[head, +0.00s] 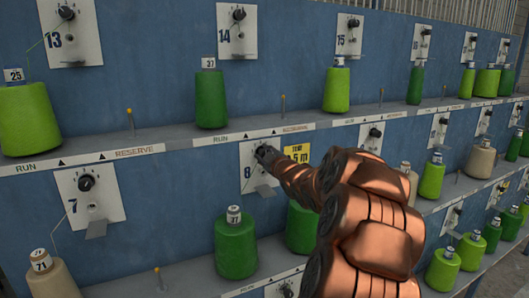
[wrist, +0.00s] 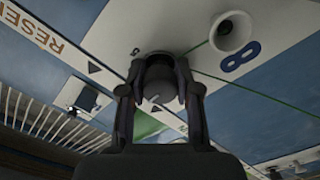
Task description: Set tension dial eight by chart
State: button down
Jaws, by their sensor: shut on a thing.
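The white plate numbered 8 (head: 250,172) is on the blue rack, left of my arm. Its dark tension dial (head: 263,152) is at the plate's upper right. My copper-coloured arm reaches in from the lower right, and my gripper (head: 268,156) is at the dial. In the wrist view my gripper (wrist: 160,95) is shut on the dial (wrist: 158,82), one finger on each side. The figure 8 (wrist: 240,57) is upside down there, beside a white eyelet (wrist: 231,33). The dial's scale is mostly hidden by my gripper. No chart can be made out.
A yellow tag (head: 296,153) sits just right of plate 8, partly behind my arm. Plate 7 (head: 89,198) with its dial is to the left. Green spools (head: 236,250) stand below, and spool 37 (head: 210,98) stands above. A shelf edge (head: 255,137) runs just above the dial.

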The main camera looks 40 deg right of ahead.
jog(key=shift+m, duration=0.3)
dwell(0.4)
jog(key=c, duration=0.8)
grip_release()
jog(key=v, duration=1.2)
